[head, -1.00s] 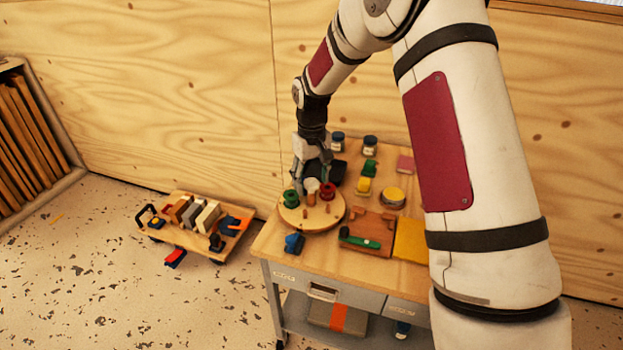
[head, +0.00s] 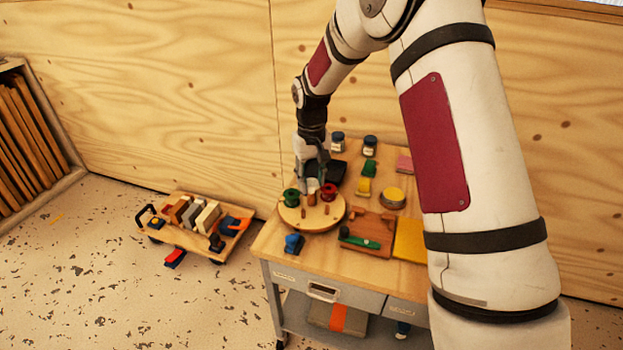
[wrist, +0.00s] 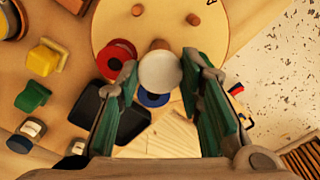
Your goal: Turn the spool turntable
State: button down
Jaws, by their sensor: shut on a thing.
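The spool turntable (head: 312,215) is a round wooden disc on the bench near its left front corner, with short pegs standing on it. A green spool (head: 291,196) sits at its left and a red spool (head: 328,192) at its right; the red one also shows in the wrist view (wrist: 108,57). My gripper (head: 314,188) reaches down over the disc's far side. In the wrist view its green-padded fingers are shut on a white round-topped piece (wrist: 160,71). A blue rim (wrist: 153,98) shows just below that piece. The fingers hide part of the disc.
A black tray (head: 325,172) lies behind the disc. A blue object (head: 293,243) stands at the front edge. A wooden block with a green-handled tool (head: 358,241), a yellow pad (head: 413,240) and jars (head: 369,145) fill the right and back. A loaded low trolley (head: 195,228) stands on the floor left.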

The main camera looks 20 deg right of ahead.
jog(key=shift+m, duration=3.3)
jog(key=shift+m+p, duration=0.4)
jog(key=shift+m, duration=3)
jog(key=c, duration=1.1)
grip_release()
jog(key=shift+r, duration=0.15)
notch_tip(320, 180, up, 12)
jog(key=shift+f, duration=0.1)
